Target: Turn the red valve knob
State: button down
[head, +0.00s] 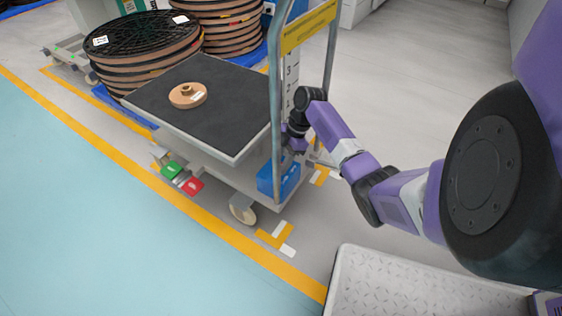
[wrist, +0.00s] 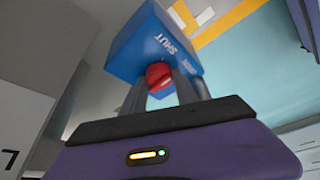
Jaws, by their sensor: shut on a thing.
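The red valve knob (wrist: 159,73) sits on a blue box (wrist: 150,38) with white lettering that reads SHUT, in the wrist view. My gripper (wrist: 162,84) has one finger on each side of the knob and is shut on it. In the head view the blue box (head: 280,179) is low on the lift cart, beside its upright post. There my gripper (head: 294,148) is at the right of the post, and the knob is hidden.
The lift cart's dark platform (head: 215,120) carries a small brown reel (head: 188,95). Green (head: 171,170) and red (head: 192,186) pedals stick out at its front. Large cable drums (head: 140,45) stand behind. A metal tread plate (head: 400,290) is at lower right. Floor behind my arm is clear.

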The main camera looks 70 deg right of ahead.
jog(key=shift+a+r+p, duration=0.1)
jog(key=shift+r+p, duration=0.1)
jog(key=shift+p, duration=0.2)
jog(key=m+p, duration=0.1)
jog(key=p, duration=0.1)
jog(key=m+t+p, duration=0.1)
jog(key=m+p, duration=0.1)
jog(key=shift+a+r+h+p, duration=0.15)
jog(key=shift+h+p, duration=0.15)
jog(key=shift+h, duration=0.1)
jog(key=m+h+p, duration=0.1)
jog(key=m+p, duration=0.1)
jog(key=p, duration=0.1)
jog(key=shift+s+m, duration=0.1)
jog(key=shift+m, duration=0.2)
jog(key=shift+f+m+p, duration=0.25)
jog(key=shift+m+p, duration=0.35)
jog(key=shift+p, duration=0.15)
jog(key=shift+f+h, duration=0.1)
jog(key=shift+h, duration=0.2)
jog(key=c, duration=0.9)
grip_release()
jog(key=shift+t, duration=0.3)
jog(key=shift+c, duration=0.2)
